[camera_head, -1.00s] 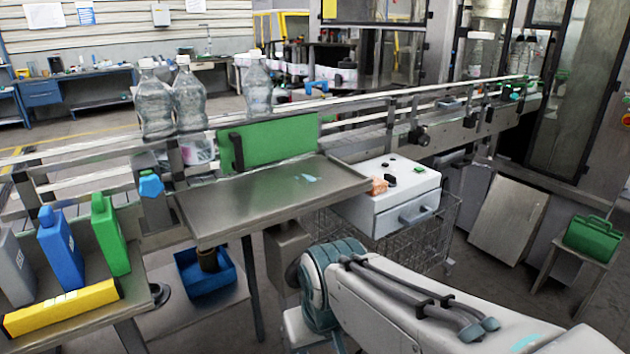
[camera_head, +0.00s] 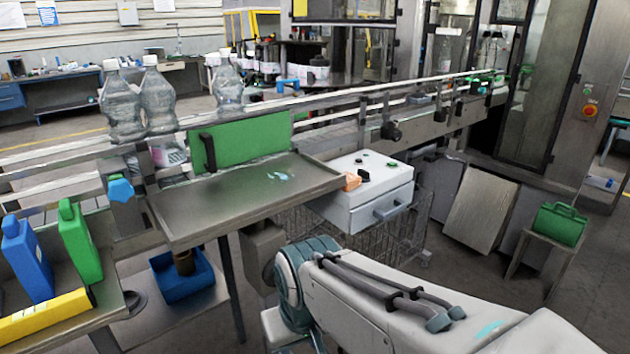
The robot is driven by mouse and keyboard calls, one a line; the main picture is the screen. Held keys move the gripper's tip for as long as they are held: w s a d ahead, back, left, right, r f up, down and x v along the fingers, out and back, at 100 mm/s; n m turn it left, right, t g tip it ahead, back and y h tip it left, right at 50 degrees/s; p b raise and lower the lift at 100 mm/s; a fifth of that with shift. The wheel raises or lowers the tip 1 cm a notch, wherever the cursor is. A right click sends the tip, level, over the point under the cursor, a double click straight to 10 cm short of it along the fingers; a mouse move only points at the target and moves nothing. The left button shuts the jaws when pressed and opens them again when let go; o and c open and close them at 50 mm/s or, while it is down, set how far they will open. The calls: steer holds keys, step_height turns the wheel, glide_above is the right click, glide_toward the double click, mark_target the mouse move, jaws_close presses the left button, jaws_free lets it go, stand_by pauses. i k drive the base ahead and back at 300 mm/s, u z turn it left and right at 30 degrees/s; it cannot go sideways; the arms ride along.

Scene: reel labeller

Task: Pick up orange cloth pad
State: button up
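A small orange thing (camera_head: 351,181), which looks like the cloth pad, rests at the left edge of the top of the white control box (camera_head: 352,207). It is close to the right end of the metal tray (camera_head: 215,208); I cannot tell whether it touches the tray. My arm reaches in from the lower right, and its visible joint is in front of and below the tray and box. My gripper is out of view, so its state is hidden.
A pale blue smear (camera_head: 280,176) marks the tray. A green panel (camera_head: 239,142) stands behind it. Plastic bottles (camera_head: 158,95) stand by the conveyor rail. Blue and green jugs (camera_head: 80,243) and a yellow box (camera_head: 42,314) occupy the left table. A green case (camera_head: 560,223) sits on a right stool.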

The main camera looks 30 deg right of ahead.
mark_target(353, 181)
steer(key=k, duration=0.5)
steer(key=z, duration=1.65)
steer(key=i, duration=1.4)
steer(key=u, duration=2)
